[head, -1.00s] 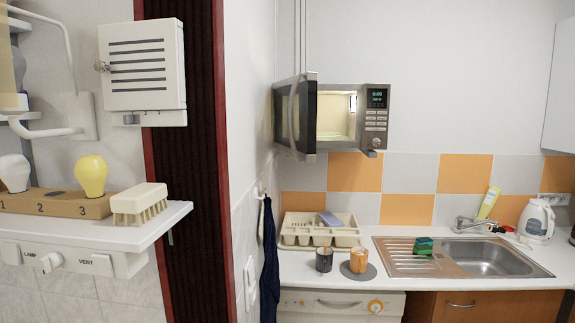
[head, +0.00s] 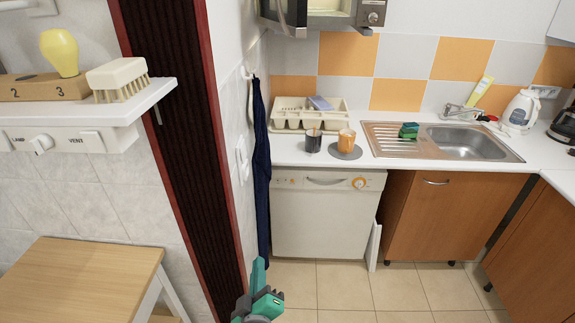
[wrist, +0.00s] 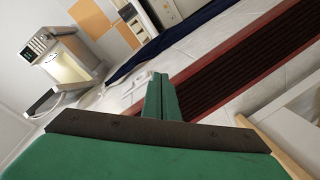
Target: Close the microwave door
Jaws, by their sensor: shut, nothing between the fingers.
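The microwave (head: 340,14) is cut off by the top edge of the head view. Its dark door (head: 284,12) stands open toward the left and its lit inside shows in part. The microwave (wrist: 68,62) also shows tilted at the upper left of the wrist view, with its bright inside exposed. My green gripper (head: 259,278) is at the bottom of the head view, low over the floor and far below the microwave. In the wrist view its fingers (wrist: 160,88) are shut together and empty.
A wooden table (head: 85,280) stands at the lower left. A dark red-edged column (head: 180,130) and a hanging dark blue cloth (head: 262,180) lie between wall and counter. The counter (head: 290,155) holds cups, a dish rack and a sink. The tiled floor (head: 345,290) is open.

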